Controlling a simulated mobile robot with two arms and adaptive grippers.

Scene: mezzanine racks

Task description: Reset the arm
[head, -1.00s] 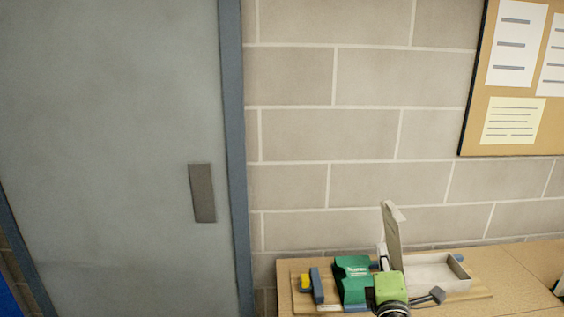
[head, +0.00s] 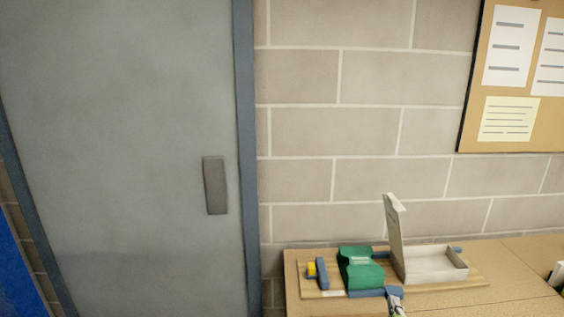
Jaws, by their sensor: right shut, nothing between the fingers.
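My right gripper (head: 396,299) shows only as a small piece at the bottom of the head view, just in front of the wooden board (head: 447,287). Its fingers are shut and hold nothing; the rest of the arm is below the picture. It is close to the right end of a blue bar, and I cannot tell whether it touches it. My left gripper is not in view.
On the board are a yellow-and-blue piece (head: 320,272), a green block (head: 360,270) and a pale box (head: 432,266) with its lid (head: 394,232) standing up. A grey door (head: 120,160) is at left.

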